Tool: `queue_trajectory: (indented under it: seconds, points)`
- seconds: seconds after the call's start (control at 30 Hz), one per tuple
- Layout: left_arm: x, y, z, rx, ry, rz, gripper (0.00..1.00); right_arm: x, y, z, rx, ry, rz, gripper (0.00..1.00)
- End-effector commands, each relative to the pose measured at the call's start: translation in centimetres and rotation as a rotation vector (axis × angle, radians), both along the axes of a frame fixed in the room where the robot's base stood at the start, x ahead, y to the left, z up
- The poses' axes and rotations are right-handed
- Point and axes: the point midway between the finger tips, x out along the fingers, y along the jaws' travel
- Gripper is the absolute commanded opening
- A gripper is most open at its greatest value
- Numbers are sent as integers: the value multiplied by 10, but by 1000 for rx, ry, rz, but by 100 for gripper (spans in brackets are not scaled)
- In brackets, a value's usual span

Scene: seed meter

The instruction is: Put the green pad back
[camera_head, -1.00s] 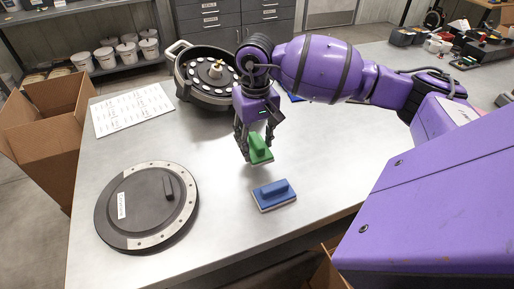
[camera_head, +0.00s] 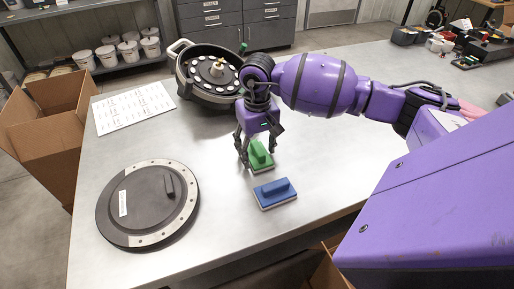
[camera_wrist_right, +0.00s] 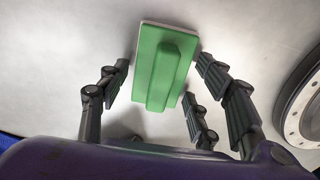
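The green pad (camera_head: 260,157) lies on the grey table just behind the blue pad (camera_head: 275,193). In the right wrist view the green pad (camera_wrist_right: 165,66) rests flat on the table, its raised handle facing up. My right gripper (camera_head: 257,150) is right over the green pad. In the wrist view its fingers (camera_wrist_right: 168,90) are spread apart on both sides of the pad, with gaps between them and the handle. It is open and holds nothing. My left gripper does not show in any view.
A round black lid (camera_head: 147,203) lies at the table's left. The seed meter bowl (camera_head: 207,75) and a white printed sheet (camera_head: 134,108) are toward the back. An open cardboard box (camera_head: 42,130) stands off the left edge. The table (camera_head: 330,160) is clear right of the pads.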

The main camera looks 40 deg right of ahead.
Motion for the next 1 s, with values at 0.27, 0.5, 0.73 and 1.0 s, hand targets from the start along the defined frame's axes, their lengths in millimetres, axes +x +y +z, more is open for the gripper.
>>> queue_trajectory:
  seconds: [0.27, 0.5, 0.73, 1.0]
  points:
    - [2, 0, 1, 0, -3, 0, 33, 0, 0, 1, 0, -1, 0, 65]
    - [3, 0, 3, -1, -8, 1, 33, 2, -1, 20, -2, -6, 0, 65]
    - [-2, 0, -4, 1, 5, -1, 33, 1, -1, 69, -3, -4, 0, 65]
    - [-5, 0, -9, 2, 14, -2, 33, 1, 0, 114, -2, -3, -1, 65]
